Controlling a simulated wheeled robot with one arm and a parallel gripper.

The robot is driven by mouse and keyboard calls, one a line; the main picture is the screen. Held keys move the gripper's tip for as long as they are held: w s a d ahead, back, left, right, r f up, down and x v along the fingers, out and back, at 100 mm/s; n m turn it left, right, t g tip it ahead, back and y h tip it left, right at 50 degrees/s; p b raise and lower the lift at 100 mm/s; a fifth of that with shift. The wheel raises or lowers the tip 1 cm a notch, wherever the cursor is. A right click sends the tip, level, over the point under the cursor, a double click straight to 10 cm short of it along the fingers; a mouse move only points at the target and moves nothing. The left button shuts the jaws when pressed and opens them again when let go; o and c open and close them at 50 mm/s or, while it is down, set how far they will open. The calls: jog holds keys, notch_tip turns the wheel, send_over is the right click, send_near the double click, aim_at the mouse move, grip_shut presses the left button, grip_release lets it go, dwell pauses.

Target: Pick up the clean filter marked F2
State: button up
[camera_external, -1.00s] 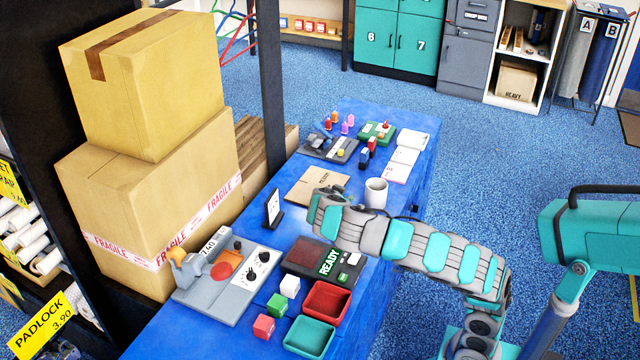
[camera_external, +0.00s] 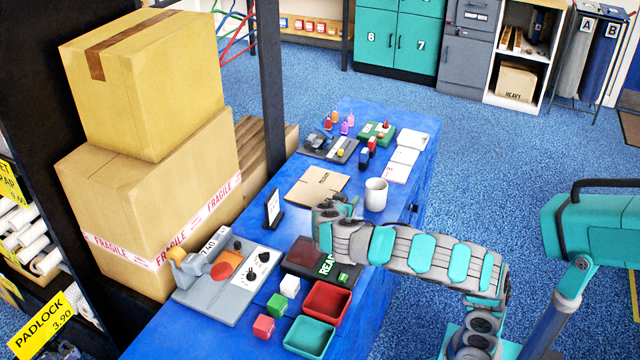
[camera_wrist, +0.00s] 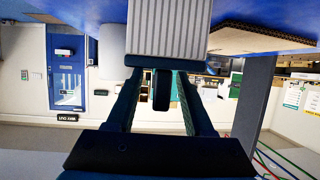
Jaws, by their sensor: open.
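A light grey ribbed block (camera_wrist: 170,28), which looks like a pleated filter, shows at the top middle of the wrist view, just beyond the fingertips. No F2 mark can be read on it. In the external view I cannot make it out; my gripper may hide it. My gripper (camera_external: 326,212) is low over the blue table, between the small dark upright stand and the white mug. In the wrist view my gripper's fingers (camera_wrist: 161,76) are apart, with a dark rounded piece between them. I cannot tell whether they touch the block.
The white mug (camera_external: 376,194) stands close behind my gripper. A flat cardboard piece (camera_external: 318,187) lies beyond it, and the dark stand (camera_external: 273,209) is left. A dark READY device (camera_external: 305,257), grey machine (camera_external: 226,277), red tray (camera_external: 326,302) and teal tray (camera_external: 308,337) are nearer.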

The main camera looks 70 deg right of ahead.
jog(key=shift+d+f, duration=0.1)
jog(key=shift+d, duration=0.1)
grip_shut()
dwell(0.3)
